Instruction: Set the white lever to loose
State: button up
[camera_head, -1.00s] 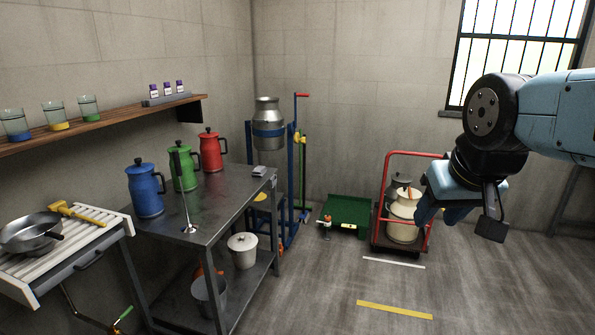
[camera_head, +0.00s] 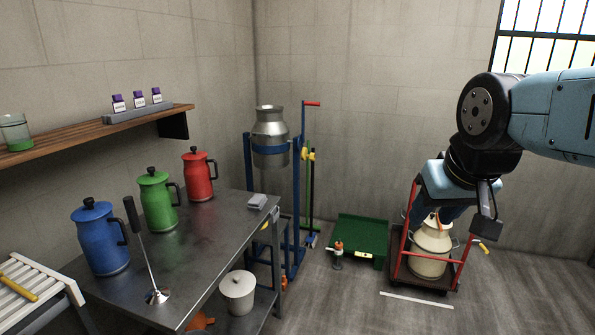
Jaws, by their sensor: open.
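I cannot pick out a white lever in this view. A tall blue stand (camera_head: 294,215) holds a steel milk can (camera_head: 270,130) in a blue band. A red-handled lever (camera_head: 312,103) tops its post, and a yellow part (camera_head: 308,156) sits lower on it. My gripper (camera_head: 450,215) hangs at the right, pointing down in front of the red cart, apart from the stand. It is open, and I see nothing held in it. Parts of the cart are hidden behind it.
A steel table (camera_head: 215,240) with blue, green and red jugs stands at left. A green platform (camera_head: 362,235) is on the floor at centre. The red cart (camera_head: 398,270) carries a cream can (camera_head: 430,255).

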aim_at(337, 252)
jog(key=i, duration=2.9)
jog(key=z, duration=0.05)
